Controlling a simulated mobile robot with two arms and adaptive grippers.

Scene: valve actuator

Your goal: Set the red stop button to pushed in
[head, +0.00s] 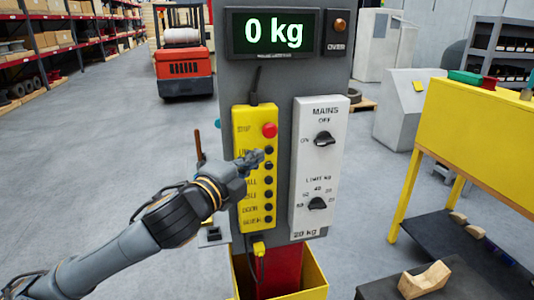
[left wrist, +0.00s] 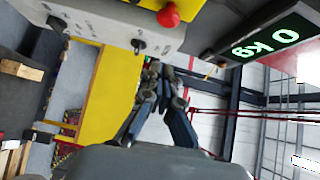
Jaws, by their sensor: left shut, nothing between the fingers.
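The red stop button (head: 269,130) is a round red knob at the top of a yellow control panel (head: 242,122). In the left wrist view the button (left wrist: 168,15) stands out from the panel's face at the top of the picture. My left gripper (head: 257,158) is shut and empty, in front of the yellow panel just below and left of the button. A gap shows between its fingertips (left wrist: 158,72) and the button in the left wrist view. The gripper covers some of the upper black buttons and labels. My right gripper is not in view.
A white panel (head: 320,165) with MAINS and LIMIT knobs stands right of the yellow one. The display (head: 272,32) above reads 0 kg. A yellow bin (head: 312,286) stands below. A yellow table (head: 470,125) is at right. Open floor lies at left.

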